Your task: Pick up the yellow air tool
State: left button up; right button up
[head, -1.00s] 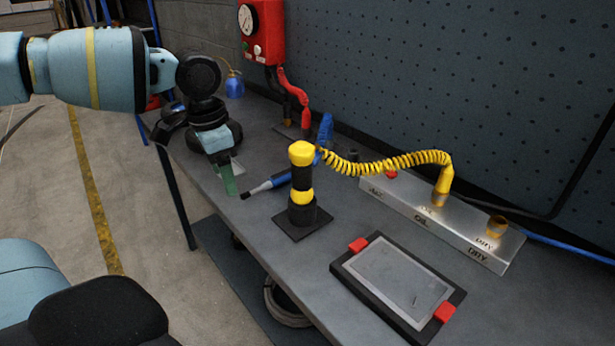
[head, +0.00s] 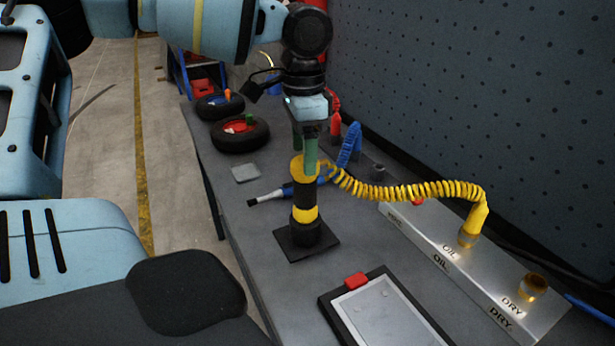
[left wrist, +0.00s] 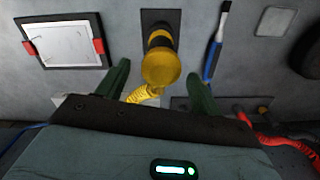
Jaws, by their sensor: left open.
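The yellow and black air tool (head: 305,213) stands upright on a dark square base plate on the bench. Its yellow coiled hose (head: 410,190) runs right to the OIL outlet of a metal manifold (head: 470,260). My left gripper (head: 305,152) is above the tool, pointing down, with its green fingers at the tool's top in the head view. In the left wrist view the open fingers (left wrist: 160,85) are apart, and the tool's yellow cap (left wrist: 160,67) shows between and just beyond them. I see no contact. My right gripper is not in view.
A framed tablet-like panel (head: 385,318) with red clips lies in front right. Small wheels (head: 240,135) and a grey plate (head: 245,173) lie at the back left. A perforated wall bounds the right.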

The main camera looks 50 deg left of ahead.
aim_at(305, 180)
pick_arm(q)
notch_tip(305, 180, down, 2)
jog(key=shift+w+f, duration=0.1)
jog(key=shift+w, duration=0.05)
jog(key=shift+w+f, duration=0.1)
jog(key=shift+f, duration=2.4)
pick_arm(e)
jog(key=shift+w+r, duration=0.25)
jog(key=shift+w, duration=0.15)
